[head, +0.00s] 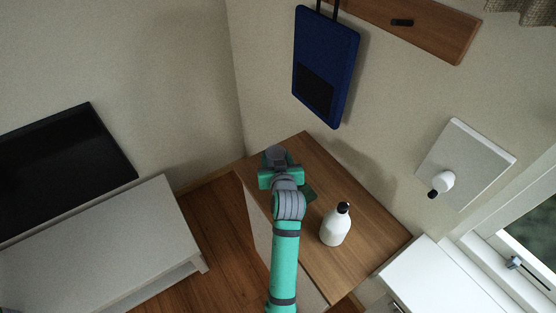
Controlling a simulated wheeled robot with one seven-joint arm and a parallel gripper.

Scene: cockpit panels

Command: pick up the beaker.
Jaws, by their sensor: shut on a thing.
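My teal and grey arm reaches up from the bottom of the head view. My gripper (278,170) is at its far end, over the back part of the wooden table (368,232). It is shut on the beaker, but the arm and hand block the view of the fingers. I cannot make out the beaker's outline, or whether it touches the table.
A white bottle with a black top (335,225) stands on the table, right of my arm. A dark blue board (326,65) hangs on the wall behind. A low white unit (110,235) is at left and a white cabinet (440,278) at right.

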